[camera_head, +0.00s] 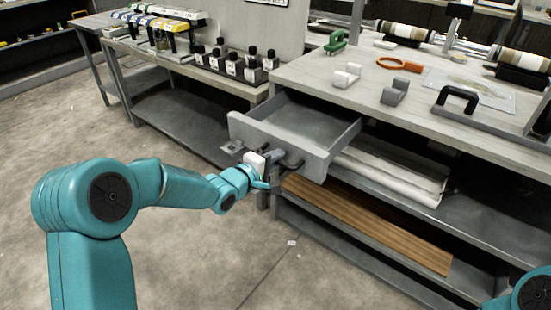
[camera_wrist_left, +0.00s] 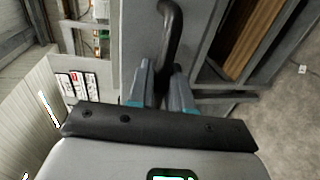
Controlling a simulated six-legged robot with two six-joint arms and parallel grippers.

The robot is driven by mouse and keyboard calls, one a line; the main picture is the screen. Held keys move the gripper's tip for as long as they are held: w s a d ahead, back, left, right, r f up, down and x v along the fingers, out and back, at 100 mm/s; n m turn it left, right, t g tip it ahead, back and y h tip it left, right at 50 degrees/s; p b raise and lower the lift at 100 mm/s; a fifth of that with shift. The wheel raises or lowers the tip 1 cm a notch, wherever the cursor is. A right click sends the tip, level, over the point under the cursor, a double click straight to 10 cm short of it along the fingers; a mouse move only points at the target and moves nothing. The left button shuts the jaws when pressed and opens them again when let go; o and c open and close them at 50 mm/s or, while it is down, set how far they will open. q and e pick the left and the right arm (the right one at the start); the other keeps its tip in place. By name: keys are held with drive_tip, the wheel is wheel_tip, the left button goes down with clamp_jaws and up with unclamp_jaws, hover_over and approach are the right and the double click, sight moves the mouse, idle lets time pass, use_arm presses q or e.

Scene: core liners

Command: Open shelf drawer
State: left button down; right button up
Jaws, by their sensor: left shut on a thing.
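The grey shelf drawer (camera_head: 300,128) under the worktop is pulled partly out, and its inside looks empty. Its dark handle (camera_head: 290,158) is on the front panel. My left gripper (camera_head: 270,172) is at the drawer front, shut on the handle. In the left wrist view the dark curved handle (camera_wrist_left: 172,35) runs down between the two fingers (camera_wrist_left: 162,85), with the grey drawer front behind it. My right gripper is not in view; only a teal part of my right arm shows at the bottom right corner.
The worktop (camera_head: 330,85) above the drawer holds a green tool (camera_head: 336,42), an orange magnifier (camera_head: 400,65) and grey blocks (camera_head: 394,92). Wooden boards (camera_head: 370,225) lie on the shelf below. A side bench holds several dark bottles (camera_head: 234,64). The floor (camera_head: 190,260) in front is mostly clear.

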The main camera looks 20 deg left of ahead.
use_arm(q)
drive_tip(key=shift+s+a+r, duration=0.1)
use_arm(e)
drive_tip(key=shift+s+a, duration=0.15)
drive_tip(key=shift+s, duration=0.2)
use_arm(q)
drive_tip(key=c, duration=1.2)
unclamp_jaws()
drive_tip(key=p+v, duration=0.2)
drive_tip(key=v, duration=1.4)
drive_tip(key=shift+s, duration=0.1)
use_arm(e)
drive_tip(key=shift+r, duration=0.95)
